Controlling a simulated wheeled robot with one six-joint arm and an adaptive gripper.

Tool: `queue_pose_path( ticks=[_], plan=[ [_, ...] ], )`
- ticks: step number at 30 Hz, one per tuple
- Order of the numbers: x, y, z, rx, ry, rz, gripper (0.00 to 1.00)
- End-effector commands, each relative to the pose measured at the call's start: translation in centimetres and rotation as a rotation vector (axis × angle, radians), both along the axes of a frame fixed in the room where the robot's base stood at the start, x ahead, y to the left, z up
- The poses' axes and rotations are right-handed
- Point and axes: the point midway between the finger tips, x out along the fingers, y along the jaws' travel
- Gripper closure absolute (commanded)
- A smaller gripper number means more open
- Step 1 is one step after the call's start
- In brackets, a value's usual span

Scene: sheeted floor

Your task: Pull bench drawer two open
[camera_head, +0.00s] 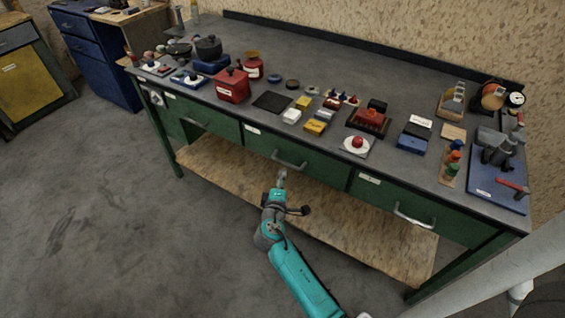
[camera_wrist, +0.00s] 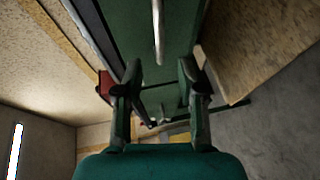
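The bench has three green drawers in a row, all looking shut. The middle drawer (camera_head: 300,156) has a pale label at its upper left, too small to read, and a silver bar handle (camera_head: 289,161). My gripper (camera_head: 282,176) is just below and in front of this handle in the head view. In the wrist view, the green drawer front (camera_wrist: 184,30) fills the top, with the handle (camera_wrist: 158,32) upright in the picture. My gripper (camera_wrist: 160,78) is open and empty, its fingers apart on either side of the handle's line. The handle appears ahead of the fingertips, not between them.
The left drawer (camera_head: 212,121) and right drawer (camera_head: 430,208) flank the middle one. A wooden lower shelf (camera_head: 350,232) lies beneath. The dark bench top (camera_head: 300,55) carries pots, boxes and tools. The grey floor (camera_head: 130,210) at left is clear.

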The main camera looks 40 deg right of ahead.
Motion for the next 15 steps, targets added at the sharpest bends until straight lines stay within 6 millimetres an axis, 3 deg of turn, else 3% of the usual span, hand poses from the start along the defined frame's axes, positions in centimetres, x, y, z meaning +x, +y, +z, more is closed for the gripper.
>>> queue_pose_path(
  ticks=[15],
  plan=[
    [5.5, -6.0, -1.4, 0.003, -0.003, -0.001, 0.61]
  ],
)
